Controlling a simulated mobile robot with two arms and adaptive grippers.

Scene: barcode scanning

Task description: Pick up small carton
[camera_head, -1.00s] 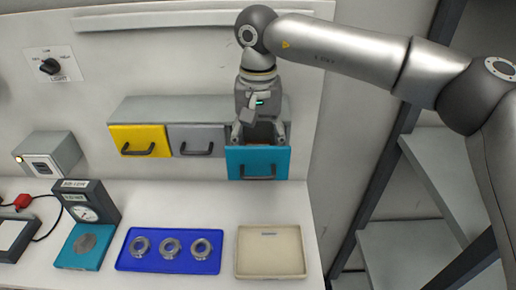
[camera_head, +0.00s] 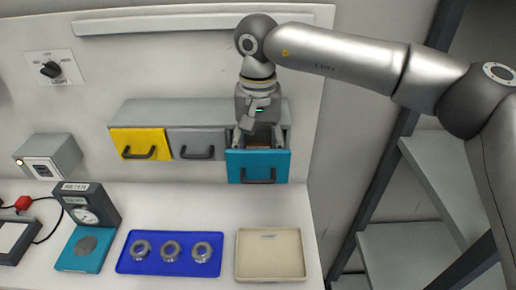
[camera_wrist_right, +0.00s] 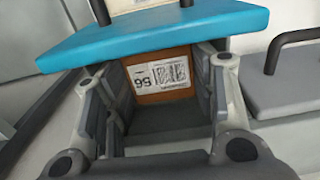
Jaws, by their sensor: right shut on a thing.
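The small carton (camera_wrist_right: 157,78) is a brown box with a white barcode label facing the right wrist camera. It sits inside the open blue drawer (camera_head: 258,167), and only a bit of the carton (camera_head: 262,136) shows in the head view. My right gripper (camera_wrist_right: 158,90) reaches down into the drawer with a finger on each side of the carton and is shut on it. In the head view the right gripper (camera_head: 262,128) is partly hidden by the drawer. My left gripper is in no view.
Closed yellow (camera_head: 140,143) and grey (camera_head: 197,143) drawers adjoin the open one. On the table below are a blue tray (camera_head: 137,262) with several metal rings, an empty beige tray (camera_head: 270,256) and a scale (camera_head: 88,235). Shelving (camera_head: 405,245) stands at the right.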

